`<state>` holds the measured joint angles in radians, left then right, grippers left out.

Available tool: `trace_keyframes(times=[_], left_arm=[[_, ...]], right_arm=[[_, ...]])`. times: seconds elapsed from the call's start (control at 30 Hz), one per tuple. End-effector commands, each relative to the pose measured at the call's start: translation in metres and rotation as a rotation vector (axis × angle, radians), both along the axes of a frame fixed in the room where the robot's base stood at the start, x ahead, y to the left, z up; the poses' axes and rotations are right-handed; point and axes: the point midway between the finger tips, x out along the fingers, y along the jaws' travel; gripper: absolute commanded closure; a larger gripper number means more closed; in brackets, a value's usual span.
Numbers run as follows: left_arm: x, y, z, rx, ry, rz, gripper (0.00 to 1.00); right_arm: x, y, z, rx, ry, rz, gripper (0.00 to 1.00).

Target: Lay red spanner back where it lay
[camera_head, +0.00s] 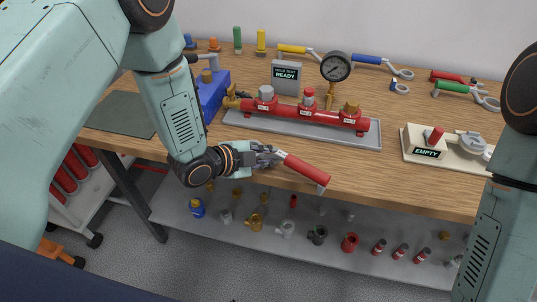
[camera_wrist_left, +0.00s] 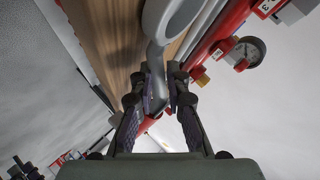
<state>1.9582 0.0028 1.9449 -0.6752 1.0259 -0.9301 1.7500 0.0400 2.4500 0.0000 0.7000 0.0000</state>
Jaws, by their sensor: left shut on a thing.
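The red spanner (camera_head: 305,171) has a red handle with a grey end and a grey metal shaft. My left gripper (camera_head: 266,157) is shut on its grey shaft, over the front part of the wooden bench. The handle points right and toward the front edge. In the left wrist view, the spanner's grey ring head (camera_wrist_left: 174,16) shows at the top, its shaft passing between the fingers (camera_wrist_left: 160,92). Part of the red handle (camera_wrist_left: 147,126) shows below them. I cannot tell whether the spanner touches the bench. My right arm shows at the right edge; its gripper is out of view.
A red pipe (camera_head: 290,110) with several valves and a gauge (camera_head: 335,67) lies on a grey tray (camera_head: 256,123). Yellow (camera_head: 292,49), blue (camera_head: 368,59) and green (camera_head: 452,87) spanners lie behind. An "EMPTY" board (camera_head: 459,161) stands right. Bare wood lies between tray and front edge.

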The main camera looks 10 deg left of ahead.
Motion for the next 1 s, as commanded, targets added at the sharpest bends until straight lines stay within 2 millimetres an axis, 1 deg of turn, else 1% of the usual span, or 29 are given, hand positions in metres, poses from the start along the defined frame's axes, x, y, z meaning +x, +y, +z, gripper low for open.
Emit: trace_keyframes(times=[0.2,0.23,0.53,0.87,1.0], left_arm=[[0.0006,0.0000,-0.0036,-0.001,-0.002,0.000,1.00],[0.0006,0.0000,-0.0036,-0.001,-0.002,0.000,0.85],[0.0001,0.0000,-0.0037,0.000,0.000,0.000,0.59],[-0.0013,0.0006,-0.0045,0.001,0.003,0.000,0.59],[-0.0080,0.0069,0.0011,0.001,0.003,0.002,0.59]], right_arm=[[0.0000,0.0000,-0.0034,0.000,0.000,0.000,0.60],[0.0000,0.0000,-0.0035,0.000,0.000,0.000,0.60],[0.0000,0.0000,-0.0028,0.000,0.000,0.000,0.60],[0.0000,0.0000,-0.0028,0.000,0.000,0.000,0.60],[0.0000,0.0000,-0.0028,0.000,0.000,0.000,0.60]])
